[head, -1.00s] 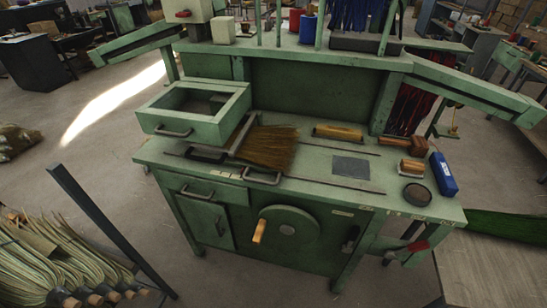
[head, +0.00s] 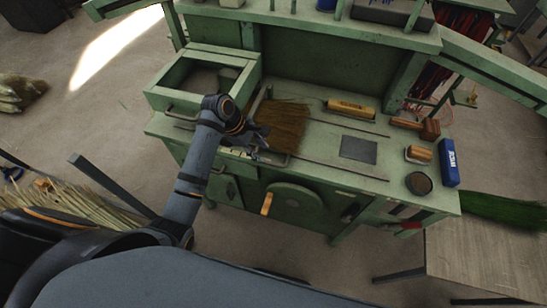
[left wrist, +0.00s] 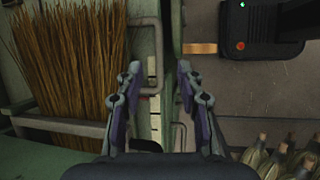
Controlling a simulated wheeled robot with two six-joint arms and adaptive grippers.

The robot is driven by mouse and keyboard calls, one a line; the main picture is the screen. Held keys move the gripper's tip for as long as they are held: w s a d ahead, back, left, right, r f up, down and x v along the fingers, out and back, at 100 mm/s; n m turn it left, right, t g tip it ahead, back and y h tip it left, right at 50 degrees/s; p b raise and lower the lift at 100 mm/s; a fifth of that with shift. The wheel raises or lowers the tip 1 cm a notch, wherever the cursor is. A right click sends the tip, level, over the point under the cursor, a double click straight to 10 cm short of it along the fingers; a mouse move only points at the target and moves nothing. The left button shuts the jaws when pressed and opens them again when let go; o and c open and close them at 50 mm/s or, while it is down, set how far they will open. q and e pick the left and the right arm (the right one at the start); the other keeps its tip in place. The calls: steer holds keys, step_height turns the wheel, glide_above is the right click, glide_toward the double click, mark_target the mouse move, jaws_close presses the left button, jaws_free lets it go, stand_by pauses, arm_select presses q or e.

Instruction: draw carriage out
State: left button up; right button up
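The carriage lies on the green bench with a fan of brown straw (head: 284,125) on it. In the left wrist view the straw (left wrist: 70,60) fills the left side, with a grey bar across its lower end. The carriage's grey bent-rod handle (left wrist: 157,55) shows right of the straw. My left gripper (head: 258,138) is at the bench's front edge by the handle, which it largely hides in the head view. In the left wrist view its fingers (left wrist: 158,75) are apart, with the handle's rod showing between the tips; contact is not visible. My right gripper is out of view.
An open green drawer box (head: 165,100) stands left of the straw. A crank wheel (head: 295,203) is on the bench front below. A blue box (head: 450,168), a round dark tin (head: 419,183) and brushes lie on the right. Straw bundles (head: 60,200) stand at lower left.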

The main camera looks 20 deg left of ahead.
mark_target(273, 163)
arm_select(q)
steer(key=p+x, duration=0.1)
steer(key=x, duration=0.7)
steer(key=shift+w+d+f, duration=0.1)
steer(key=shift+w+f, duration=0.05)
steer(key=shift+f, duration=0.2)
jaws_close()
